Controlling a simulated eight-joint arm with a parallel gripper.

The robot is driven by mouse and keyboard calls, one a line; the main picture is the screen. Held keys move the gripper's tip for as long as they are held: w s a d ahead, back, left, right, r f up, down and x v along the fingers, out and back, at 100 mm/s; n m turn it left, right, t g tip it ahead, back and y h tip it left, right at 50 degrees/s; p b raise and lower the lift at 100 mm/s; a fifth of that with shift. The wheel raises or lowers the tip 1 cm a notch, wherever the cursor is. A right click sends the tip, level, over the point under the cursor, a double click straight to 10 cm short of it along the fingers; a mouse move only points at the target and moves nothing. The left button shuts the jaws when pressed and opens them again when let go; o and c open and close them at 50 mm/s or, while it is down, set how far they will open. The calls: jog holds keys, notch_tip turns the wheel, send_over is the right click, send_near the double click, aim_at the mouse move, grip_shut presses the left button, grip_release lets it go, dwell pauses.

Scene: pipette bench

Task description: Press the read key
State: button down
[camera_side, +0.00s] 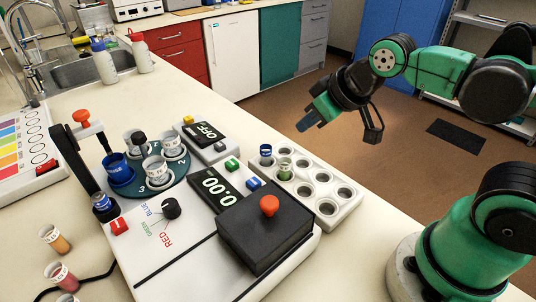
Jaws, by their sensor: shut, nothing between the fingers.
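The white instrument (165,262) stands on the bench with a display (216,190) reading 0.00. A green key (232,165) and a blue key (254,184) sit beside this display. A red key (120,226) is at the instrument's left, near a black dial (172,208). No lettering on the keys is legible, so I cannot tell which one is the read key. My gripper (308,120) is shut and empty, up and to the right of the instrument, apart from all the keys.
A dark lid (250,240) with a red knob (268,206) covers the instrument's right part. A white rack (345,207) holds two vials beside it. A carousel (160,186) with cups and an upright dispenser arm stand at left. A second display (206,134) reads OFF.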

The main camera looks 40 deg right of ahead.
aim_at(236, 164)
jog(key=w+a+r+n+t+y, duration=0.1)
jog(key=w+a+r+n, duration=0.1)
jog(key=w+a+n, duration=0.6)
jog(key=shift+w+a+r+n+t+y, duration=0.3)
jog(key=shift+w+a+r+n+y, duration=0.15)
jog(key=shift+n, duration=0.55)
jog(key=shift+s+f, duration=0.1)
jog(key=shift+f, duration=4.35)
jog(key=shift+f, duration=0.1)
jog(key=shift+f, duration=0.35)
jog(key=shift+f, duration=0.4)
jog(key=shift+r, duration=0.85)
